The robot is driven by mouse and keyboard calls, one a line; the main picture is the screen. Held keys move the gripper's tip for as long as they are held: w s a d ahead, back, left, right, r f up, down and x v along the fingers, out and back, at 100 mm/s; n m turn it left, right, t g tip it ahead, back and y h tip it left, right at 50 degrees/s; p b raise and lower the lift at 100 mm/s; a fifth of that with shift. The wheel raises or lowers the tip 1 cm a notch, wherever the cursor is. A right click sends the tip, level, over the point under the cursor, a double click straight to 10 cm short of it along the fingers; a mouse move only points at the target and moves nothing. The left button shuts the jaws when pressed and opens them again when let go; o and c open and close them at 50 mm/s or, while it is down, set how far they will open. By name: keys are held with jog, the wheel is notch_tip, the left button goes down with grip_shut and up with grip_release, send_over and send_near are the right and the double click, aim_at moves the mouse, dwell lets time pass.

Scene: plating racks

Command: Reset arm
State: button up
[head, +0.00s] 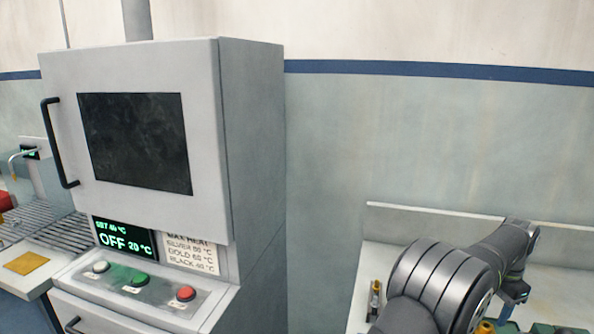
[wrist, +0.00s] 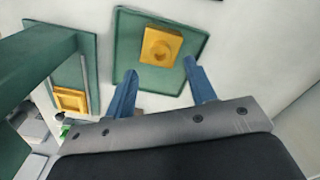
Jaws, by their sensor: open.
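My arm reaches in at the lower right of the head view, over a pale bench. My gripper (wrist: 160,70) shows in the wrist view as two blue fingers, spread apart with nothing between them. Beyond the fingertips is a green plate (wrist: 140,66) bearing a yellow block (wrist: 161,45) with a raised round centre. I cannot tell how far the fingertips are from the plate, but they do not hold it. In the head view my arm hides part of the bench, and the gripper there is too small to judge.
A green frame (wrist: 88,60) with a yellow square piece (wrist: 70,100) stands left in the wrist view, beside a green beam (wrist: 35,62). A grey cabinet (head: 255,150) with buttons and an "OFF 20 °C" display stands left of the bench (head: 375,258). A small dark-and-yellow item (head: 375,297) stands on the bench.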

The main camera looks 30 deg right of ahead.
notch_tip(320, 180, up, 7)
notch_tip(320, 180, down, 12)
jog(key=shift+a+r, duration=0.1)
jog(key=shift+r, duration=0.4)
notch_tip(320, 180, up, 10)
jog(key=f, duration=0.1)
jog(key=w+a+r+n, duration=0.35)
jog(key=w+a, duration=0.55)
jog(key=w, duration=0.3)
jog(key=w+a+r+n, duration=0.2)
jog(key=w+a+n, duration=0.2)
jog(key=w+a, duration=0.65)
jog(key=w+a+r+n, duration=0.1)
jog(key=w+a+n, duration=0.2)
jog(key=a, duration=0.9)
jog(key=w+a+r+n, duration=0.2)
jog(key=w+a+n, duration=0.2)
jog(key=w+a, duration=0.3)
jog(key=w+a+r+n, duration=0.1)
jog(key=w+a+n, duration=0.3)
jog(key=a, duration=1.2)
jog(key=shift+w+a+r, duration=0.2)
jog(key=shift+w+a, duration=0.2)
jog(key=shift+w, duration=0.05)
